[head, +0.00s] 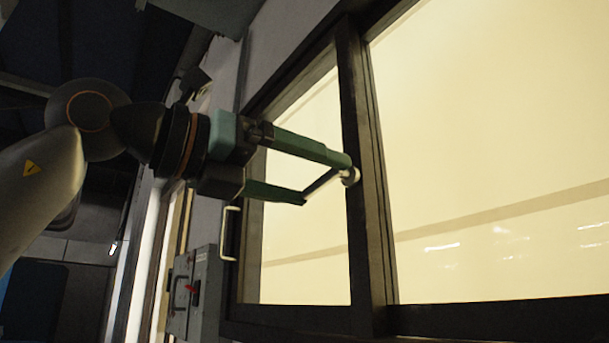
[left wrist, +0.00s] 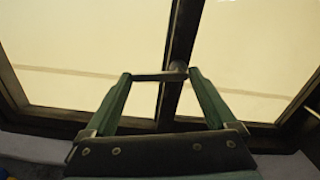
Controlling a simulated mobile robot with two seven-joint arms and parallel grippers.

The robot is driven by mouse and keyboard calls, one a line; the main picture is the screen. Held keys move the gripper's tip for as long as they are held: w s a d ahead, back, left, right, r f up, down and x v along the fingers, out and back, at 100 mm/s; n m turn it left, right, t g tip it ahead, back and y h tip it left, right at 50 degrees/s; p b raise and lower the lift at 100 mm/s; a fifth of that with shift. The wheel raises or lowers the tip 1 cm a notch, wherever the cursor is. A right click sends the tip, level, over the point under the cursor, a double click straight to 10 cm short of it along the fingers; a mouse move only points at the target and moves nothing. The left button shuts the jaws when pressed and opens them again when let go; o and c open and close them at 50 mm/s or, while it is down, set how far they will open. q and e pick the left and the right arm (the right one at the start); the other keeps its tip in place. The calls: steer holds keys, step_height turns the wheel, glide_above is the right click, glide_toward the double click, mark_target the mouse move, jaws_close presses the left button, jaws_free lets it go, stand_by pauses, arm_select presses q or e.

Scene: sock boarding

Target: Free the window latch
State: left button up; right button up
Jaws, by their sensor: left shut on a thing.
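The window latch (head: 323,180) is a short dark bar with a pale round pivot on the upright post between the panes. My left gripper (head: 327,181) comes in from the left with its green fingers wide apart, one at each end of the bar. It is shut on the latch lengthwise. In the left wrist view the latch bar (left wrist: 155,77) spans between the fingertips, roughly level, with the round pivot near the right finger. The fingertips hide part of the bar's ends. My right gripper is not in view.
The dark window post (head: 362,215) and lower frame (head: 490,314) border bright, pale panes (head: 500,130). A pale handle (head: 229,234) is on the wall side, below my gripper. A grey box (head: 203,285) with a red lever sits lower left.

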arm_select(q)
steer(key=c, duration=0.4)
steer(key=shift+o, duration=0.2)
steer(key=shift+r+m+p, duration=0.3)
steer(key=shift+m+p, duration=0.2)
steer(key=shift+p, duration=0.1)
steer(key=shift+m+p, duration=0.45)
steer(key=shift+m, duration=0.45)
steer(key=o, duration=1)
steer(key=shift+o, duration=0.2)
steer(key=b+v, duration=0.2)
steer(key=v, duration=1)
steer(key=shift+s+a, duration=0.15)
steer(key=shift+a, duration=0.1)
